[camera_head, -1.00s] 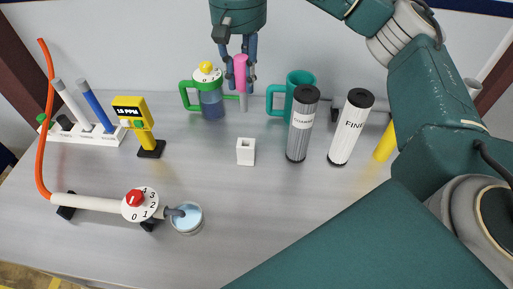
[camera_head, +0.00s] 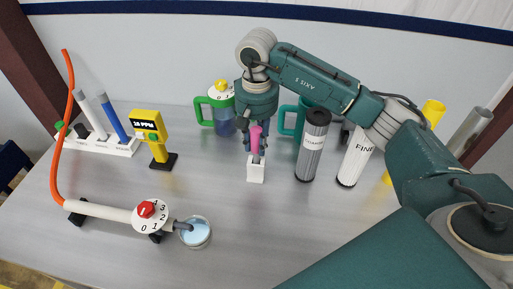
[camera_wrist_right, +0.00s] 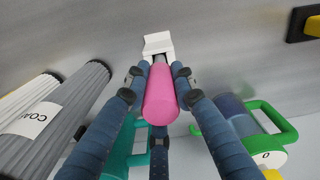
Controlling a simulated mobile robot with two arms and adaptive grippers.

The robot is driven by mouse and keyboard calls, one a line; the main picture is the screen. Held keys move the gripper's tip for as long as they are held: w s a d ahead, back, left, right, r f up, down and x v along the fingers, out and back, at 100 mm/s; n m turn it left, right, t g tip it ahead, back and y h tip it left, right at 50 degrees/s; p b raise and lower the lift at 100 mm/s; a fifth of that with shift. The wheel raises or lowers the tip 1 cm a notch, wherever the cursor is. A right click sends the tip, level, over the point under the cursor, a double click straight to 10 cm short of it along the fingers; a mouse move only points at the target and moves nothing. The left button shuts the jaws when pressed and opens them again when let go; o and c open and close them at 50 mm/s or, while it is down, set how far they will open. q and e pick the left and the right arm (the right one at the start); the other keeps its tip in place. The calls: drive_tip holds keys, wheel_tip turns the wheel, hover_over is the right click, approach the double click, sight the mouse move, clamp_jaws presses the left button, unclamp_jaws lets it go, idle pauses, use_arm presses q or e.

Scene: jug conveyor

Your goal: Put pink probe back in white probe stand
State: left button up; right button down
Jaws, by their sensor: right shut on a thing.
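The pink probe (camera_head: 256,140) is upright in my right gripper (camera_head: 257,130), whose blue fingers are shut around its pink handle. The white probe stand (camera_head: 256,170) is a small block on the table, directly below the probe in the head view. In the right wrist view the pink handle (camera_wrist_right: 161,98) is between the fingers, and its grey shaft points at the white stand (camera_wrist_right: 158,43). The shaft's end overlaps the stand's top; I cannot tell whether it is inside the hole. My left gripper is not in view.
Behind stand a green-handled jug (camera_head: 222,115) and a teal mug (camera_head: 290,122). Two filter cylinders (camera_head: 313,150) (camera_head: 356,160) stand to the right. A yellow meter (camera_head: 150,135), a white rack (camera_head: 110,145) and a valve pipe over a water cup (camera_head: 195,235) are left.

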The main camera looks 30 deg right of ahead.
sight(257, 151)
wheel_tip(257, 151, down, 3)
drive_tip(key=shift+f+p, duration=0.15)
drive_tip(key=shift+p, duration=0.3)
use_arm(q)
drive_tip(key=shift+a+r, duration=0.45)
use_arm(e)
drive_tip(key=shift+f, duration=0.1)
drive_tip(key=shift+f, duration=0.15)
drive_tip(key=c, duration=1.5)
unclamp_jaws()
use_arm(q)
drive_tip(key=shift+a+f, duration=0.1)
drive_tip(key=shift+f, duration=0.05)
use_arm(e)
drive_tip(key=shift+o, duration=0.2)
